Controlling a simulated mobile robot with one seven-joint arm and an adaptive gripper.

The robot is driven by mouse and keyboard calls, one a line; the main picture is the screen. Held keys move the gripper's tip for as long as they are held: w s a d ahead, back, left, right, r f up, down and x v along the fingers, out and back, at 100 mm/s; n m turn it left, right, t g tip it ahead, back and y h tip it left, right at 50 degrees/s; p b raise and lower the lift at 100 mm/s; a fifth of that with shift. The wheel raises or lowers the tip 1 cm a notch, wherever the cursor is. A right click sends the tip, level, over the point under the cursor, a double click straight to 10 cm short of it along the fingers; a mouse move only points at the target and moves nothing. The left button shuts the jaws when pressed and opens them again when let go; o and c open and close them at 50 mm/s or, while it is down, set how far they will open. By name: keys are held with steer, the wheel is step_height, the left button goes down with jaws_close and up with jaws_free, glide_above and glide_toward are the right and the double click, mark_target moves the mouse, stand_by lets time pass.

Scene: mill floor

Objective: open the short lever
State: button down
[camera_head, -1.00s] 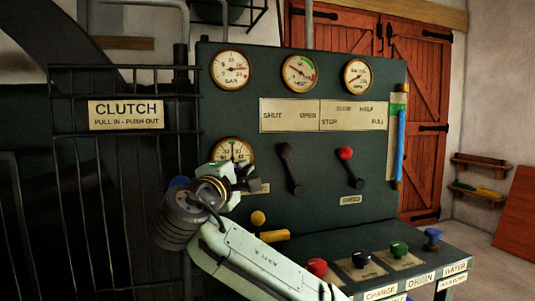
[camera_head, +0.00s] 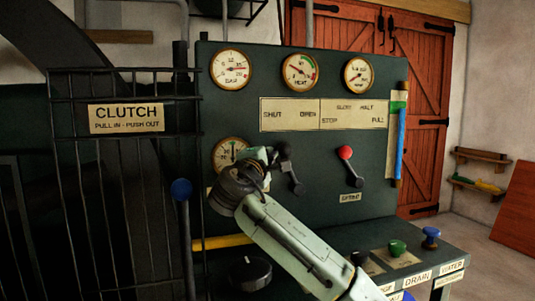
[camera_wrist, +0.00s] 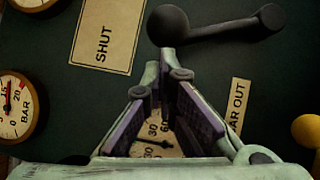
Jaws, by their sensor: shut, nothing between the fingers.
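A lever with a black ball knob (camera_head: 284,149) sits on the dark green panel, below the SHUT and OPEN plate (camera_head: 289,115). Its arm runs down and slightly right to a pivot. In the wrist view the black knob (camera_wrist: 168,25) lies just beyond my fingertips, and the arm runs right to the pivot. My gripper (camera_head: 274,154) is beside this knob at its left; its closed fingertips (camera_wrist: 167,58) hold nothing. Whether they touch the knob I cannot tell. A similar lever with a red knob (camera_head: 345,153) stands to the right.
Gauges (camera_head: 232,69) line the panel top, with another gauge (camera_head: 230,152) partly behind my gripper. A blue-knobbed rod (camera_head: 181,190) stands at left by the CLUTCH railing (camera_head: 126,117). Green (camera_head: 397,248) and blue (camera_head: 431,237) knobs stand on the lower console. A yellow bar (camera_head: 222,242) lies low behind my arm.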

steer(key=shift+w+d+r+m+p, duration=0.15)
steer(key=shift+d+r+m+p, duration=0.2)
steer(key=shift+p, duration=0.2)
steer(key=shift+d+r, duration=0.1)
steer(key=shift+r, duration=0.05)
steer(key=w+d+r+m+g+y+p, duration=0.1)
steer(key=w+d+m+p, duration=0.1)
steer(key=d+p, duration=0.3)
steer(key=w+d+r+m+g+p, duration=0.2)
steer(key=d+m+p, duration=0.1)
steer(key=d+p, duration=0.3)
steer(key=shift+w+d+r+g+y, duration=0.15)
steer(key=shift+d+g+y, duration=0.2)
steer(key=shift+d, duration=0.75)
